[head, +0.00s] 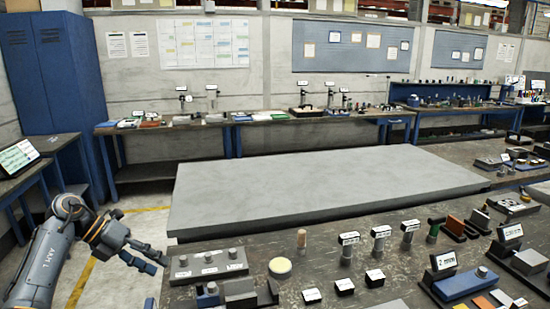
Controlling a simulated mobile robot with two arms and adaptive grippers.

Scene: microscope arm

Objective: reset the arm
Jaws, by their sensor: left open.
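My left gripper (158,263) is at the lower left. Its arm comes in from the left edge, and its fingers are apart with nothing visible between them. It is beside the left end of the near workbench (300,265), close to a grey block with several knobs (208,265). Small upright stands with arms, possibly microscopes, are on the back bench: one stand (213,100) at left and another stand (302,97) near the middle. They are too small to make out in detail. I cannot tell which of them is the microscope arm. My right gripper is not in view.
A large bare grey slab (320,185) lies behind the near bench. A blue cabinet (50,100) stands at the back left.

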